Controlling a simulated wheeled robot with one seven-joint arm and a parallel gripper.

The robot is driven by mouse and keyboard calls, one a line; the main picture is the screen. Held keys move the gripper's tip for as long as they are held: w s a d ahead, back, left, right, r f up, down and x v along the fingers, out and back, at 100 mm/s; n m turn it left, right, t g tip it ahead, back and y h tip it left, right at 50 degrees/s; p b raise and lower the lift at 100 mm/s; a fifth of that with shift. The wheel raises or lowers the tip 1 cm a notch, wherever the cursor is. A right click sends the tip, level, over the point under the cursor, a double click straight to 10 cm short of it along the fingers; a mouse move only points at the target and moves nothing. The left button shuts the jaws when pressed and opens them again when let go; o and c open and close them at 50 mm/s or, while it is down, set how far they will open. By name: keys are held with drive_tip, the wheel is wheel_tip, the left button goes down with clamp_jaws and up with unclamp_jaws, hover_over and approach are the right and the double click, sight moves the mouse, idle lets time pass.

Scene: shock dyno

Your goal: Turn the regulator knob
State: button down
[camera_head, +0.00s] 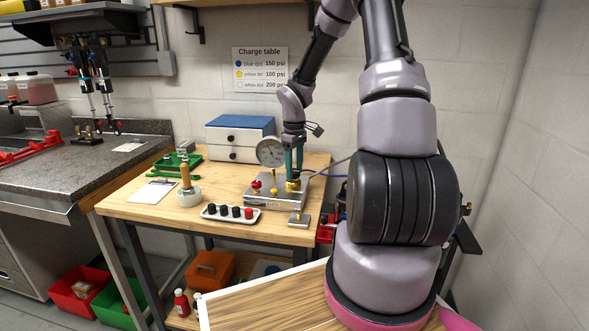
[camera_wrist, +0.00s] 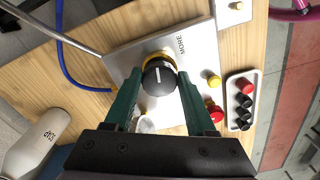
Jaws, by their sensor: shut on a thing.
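The regulator knob (camera_wrist: 157,76) is black with a white mark and sits on a brass collar on the silver plate (camera_wrist: 196,40), beside the word MORE. In the wrist view my gripper (camera_wrist: 154,84) has its two green fingers on either side of the knob, shut on it. In the head view my gripper (camera_head: 293,176) points down at the right part of the silver base (camera_head: 258,200), where the fingers mostly hide the knob. A round gauge (camera_head: 271,152) stands at the back of the base.
A red knob (camera_wrist: 216,114) and a yellow one (camera_wrist: 214,81) stand close by on the plate. A white tray (camera_head: 212,216) with black and red caps lies in front. A blue hose (camera_wrist: 70,72) runs behind.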

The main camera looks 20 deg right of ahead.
sight(294, 171)
drive_tip(key=m, duration=0.3)
drive_tip(key=shift+c, duration=1.1)
unclamp_jaws()
wheel_tip(294, 171, up, 11)
drive_tip(key=shift+f, duration=0.1)
